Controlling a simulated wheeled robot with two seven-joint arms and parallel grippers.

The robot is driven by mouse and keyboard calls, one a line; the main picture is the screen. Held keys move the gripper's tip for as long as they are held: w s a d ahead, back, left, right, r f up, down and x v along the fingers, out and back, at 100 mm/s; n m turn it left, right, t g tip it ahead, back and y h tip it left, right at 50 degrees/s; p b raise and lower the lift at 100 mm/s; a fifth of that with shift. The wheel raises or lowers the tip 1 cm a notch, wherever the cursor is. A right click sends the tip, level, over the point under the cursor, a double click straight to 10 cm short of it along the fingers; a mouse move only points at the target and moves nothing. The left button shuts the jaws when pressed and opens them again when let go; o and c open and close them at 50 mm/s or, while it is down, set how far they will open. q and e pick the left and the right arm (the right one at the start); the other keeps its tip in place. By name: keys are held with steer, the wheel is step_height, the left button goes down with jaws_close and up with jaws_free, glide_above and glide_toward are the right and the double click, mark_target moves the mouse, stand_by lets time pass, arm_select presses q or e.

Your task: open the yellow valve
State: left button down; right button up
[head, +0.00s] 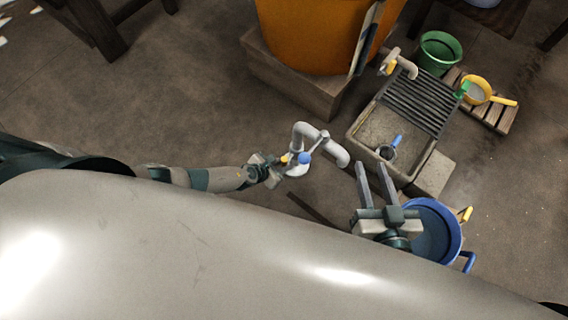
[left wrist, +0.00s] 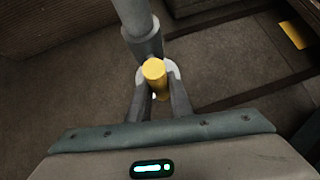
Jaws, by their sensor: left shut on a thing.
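The yellow valve (head: 284,159) is a small handle on the side of a grey-white curved pipe (head: 300,134). In the left wrist view the yellow valve (left wrist: 154,72) is a short cylinder below the grey pipe (left wrist: 138,22). My left gripper (head: 278,161) is at the valve, its fingers closed on either side of it; the left wrist view shows the fingers (left wrist: 156,92) around it. How far the valve is turned cannot be told. A blue knob (head: 305,158) is on the same pipe. My right gripper (head: 371,165) is open and empty, left of the blue tub.
A stone sink (head: 362,132) with a dark grate (head: 413,106) lies to the right, with a second tap (head: 402,62) behind it. A blue tub (head: 455,222), a green bucket (head: 440,47) and a yellow pan (head: 477,90) stand around it. An orange vat (head: 310,35) is behind.

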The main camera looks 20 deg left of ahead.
arm_select(q)
steer(key=c, duration=1.6)
jaws_free()
